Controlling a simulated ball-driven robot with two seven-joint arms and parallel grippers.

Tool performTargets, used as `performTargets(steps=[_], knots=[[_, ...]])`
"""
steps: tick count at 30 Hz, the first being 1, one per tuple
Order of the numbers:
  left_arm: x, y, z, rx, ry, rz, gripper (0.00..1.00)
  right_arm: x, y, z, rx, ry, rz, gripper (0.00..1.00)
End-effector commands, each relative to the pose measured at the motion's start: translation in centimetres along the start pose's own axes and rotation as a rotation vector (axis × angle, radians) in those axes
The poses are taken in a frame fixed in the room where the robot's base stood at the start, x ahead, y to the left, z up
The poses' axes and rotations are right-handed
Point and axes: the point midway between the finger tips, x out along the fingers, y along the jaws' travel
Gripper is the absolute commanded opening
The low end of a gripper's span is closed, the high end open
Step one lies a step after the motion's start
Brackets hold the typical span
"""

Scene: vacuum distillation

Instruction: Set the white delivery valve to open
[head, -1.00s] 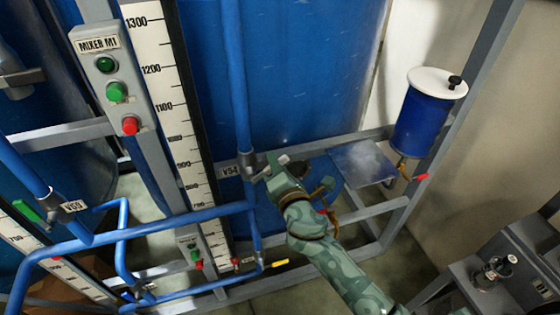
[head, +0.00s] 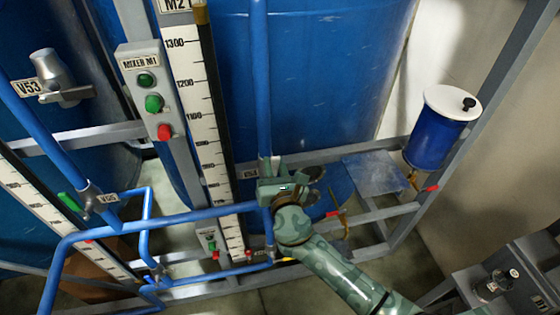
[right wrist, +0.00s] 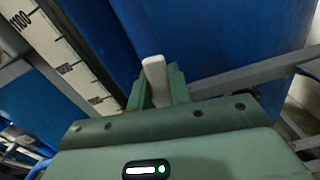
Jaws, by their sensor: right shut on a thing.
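The delivery valve's white handle (right wrist: 154,76) shows in the right wrist view as a pale bar between the two green fingers. My right gripper (right wrist: 158,88) is shut on it. In the head view my right gripper (head: 271,172) is at the blue vertical pipe, beside the partly hidden valve label (head: 250,173). The gripper covers most of the valve body, so its exact setting is hard to read. My left gripper is not in view.
A level scale (head: 203,115) and the mixer panel (head: 151,95) stand left of the gripper. A blue pot with a white lid (head: 440,130) hangs at the right, above a grey frame. Another valve with a green handle (head: 70,202) is at the lower left.

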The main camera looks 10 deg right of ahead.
Motion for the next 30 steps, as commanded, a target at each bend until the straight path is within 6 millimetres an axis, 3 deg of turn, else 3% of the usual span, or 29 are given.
performTargets(steps=[9,23,24,26,30], knots=[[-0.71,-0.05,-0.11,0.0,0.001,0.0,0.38,-0.05,0.72,-0.2,-0.102,0.004,0.0,0.0],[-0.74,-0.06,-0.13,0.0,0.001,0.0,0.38,-0.08,0.8,-0.34,-0.114,0.005,0.0,0.0],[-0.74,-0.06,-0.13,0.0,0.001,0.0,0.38,-0.08,0.8,-0.35,-0.114,0.006,0.0,0.23],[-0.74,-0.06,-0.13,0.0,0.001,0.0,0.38,-0.08,0.8,-0.34,-0.113,0.005,0.0,0.39],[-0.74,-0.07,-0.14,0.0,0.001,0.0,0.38,-0.05,0.81,-0.25,-0.113,0.004,0.0,0.42]])
